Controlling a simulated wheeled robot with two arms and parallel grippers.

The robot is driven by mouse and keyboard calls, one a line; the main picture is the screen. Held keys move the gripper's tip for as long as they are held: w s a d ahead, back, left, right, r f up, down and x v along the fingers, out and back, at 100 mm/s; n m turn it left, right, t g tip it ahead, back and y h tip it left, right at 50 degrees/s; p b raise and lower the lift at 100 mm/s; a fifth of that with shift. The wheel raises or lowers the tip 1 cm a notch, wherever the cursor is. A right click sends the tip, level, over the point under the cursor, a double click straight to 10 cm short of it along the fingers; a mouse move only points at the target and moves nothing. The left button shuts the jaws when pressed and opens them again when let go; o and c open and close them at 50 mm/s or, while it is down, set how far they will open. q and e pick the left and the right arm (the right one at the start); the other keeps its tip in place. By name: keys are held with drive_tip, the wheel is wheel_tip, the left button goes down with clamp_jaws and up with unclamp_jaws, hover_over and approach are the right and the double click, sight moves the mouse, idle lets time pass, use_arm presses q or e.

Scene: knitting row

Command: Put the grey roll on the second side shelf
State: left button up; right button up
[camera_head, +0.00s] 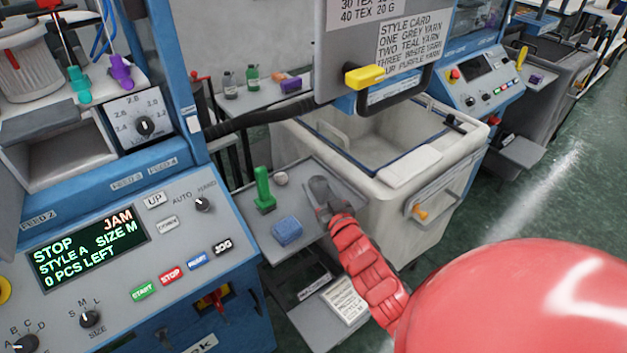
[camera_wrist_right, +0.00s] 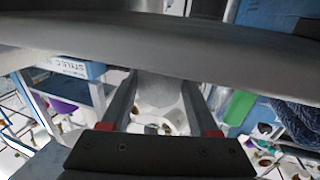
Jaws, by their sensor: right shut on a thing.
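My right gripper (camera_head: 322,193) is over the back right part of a grey side shelf (camera_head: 318,228) in the head view. In the right wrist view its two fingers (camera_wrist_right: 162,112) are closed on a rounded grey thing (camera_wrist_right: 157,90), which looks like the grey roll. In the head view the gripper and the grey thing blend together, so the gap to the shelf is hard to tell. A lower shelf (camera_head: 305,290) with a printed card on it shows beneath. Which of these is the second side shelf I cannot tell. My left gripper is out of view.
The upper shelf holds a green upright tool (camera_head: 264,190), a blue block (camera_head: 287,231) and a small pale round thing (camera_head: 281,179). A white bin (camera_head: 400,185) stands right behind the gripper. The blue machine (camera_head: 110,260) stands left, its display reading STOP and JAM.

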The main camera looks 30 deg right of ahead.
sight(313, 179)
drive_tip(key=w, duration=0.3)
drive_tip(key=shift+w+d+r, duration=0.15)
drive_tip(key=shift+w+d, duration=0.05)
drive_tip(key=shift+w, duration=0.1)
drive_tip(key=shift+s+f+p, duration=0.15)
drive_tip(key=shift+f+p, duration=0.05)
drive_tip(key=shift+p, duration=0.25)
drive_tip(key=shift+f, duration=0.2)
drive_tip(key=o, duration=1.3)
drive_tip(key=shift+r, duration=0.1)
